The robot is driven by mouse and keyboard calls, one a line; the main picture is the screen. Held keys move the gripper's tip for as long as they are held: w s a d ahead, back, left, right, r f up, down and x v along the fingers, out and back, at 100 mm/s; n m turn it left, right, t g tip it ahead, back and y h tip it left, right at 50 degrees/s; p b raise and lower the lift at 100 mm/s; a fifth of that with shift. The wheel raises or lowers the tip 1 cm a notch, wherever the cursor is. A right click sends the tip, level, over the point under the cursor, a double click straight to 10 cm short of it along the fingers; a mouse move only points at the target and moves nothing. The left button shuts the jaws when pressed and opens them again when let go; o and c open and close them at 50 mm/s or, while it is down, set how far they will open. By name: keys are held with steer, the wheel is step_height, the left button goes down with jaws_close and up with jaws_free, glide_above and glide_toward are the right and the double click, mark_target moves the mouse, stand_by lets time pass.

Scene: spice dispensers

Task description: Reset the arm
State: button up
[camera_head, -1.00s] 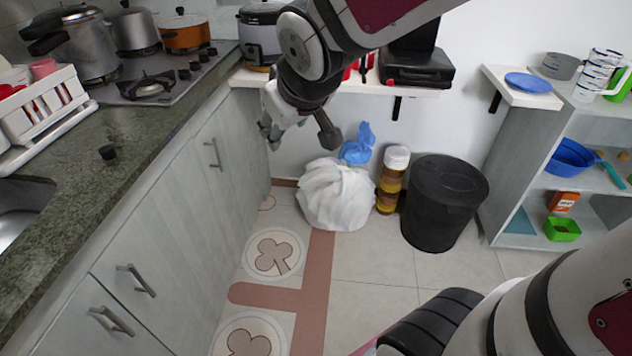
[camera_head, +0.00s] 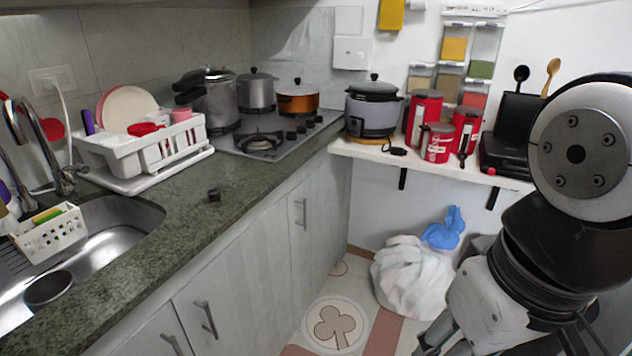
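My gripper (camera_head: 500,343) is at the bottom right of the head view, pointing downward in front of the white bag on the floor. Its finger links spread apart and nothing shows between them, so it looks open and empty. The fingertips are cut off by the bottom edge. My arm's round joint and dark wrist fill the right side and hide part of the wall and floor.
A counter (camera_head: 240,185) with sink, dish rack (camera_head: 130,160) and stove (camera_head: 275,140) runs along the left. A wall shelf (camera_head: 430,168) holds a rice cooker (camera_head: 372,110) and red canisters (camera_head: 438,143). A white bag (camera_head: 410,275) stands on the floor below.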

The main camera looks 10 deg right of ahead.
step_height(320, 180, up, 14)
steer(key=t+p, duration=0.2)
steer(key=p, duration=1)
steer(key=shift+d+f+t, duration=0.15)
steer(key=shift+d+t, duration=0.05)
steer(key=shift+t, duration=0.1)
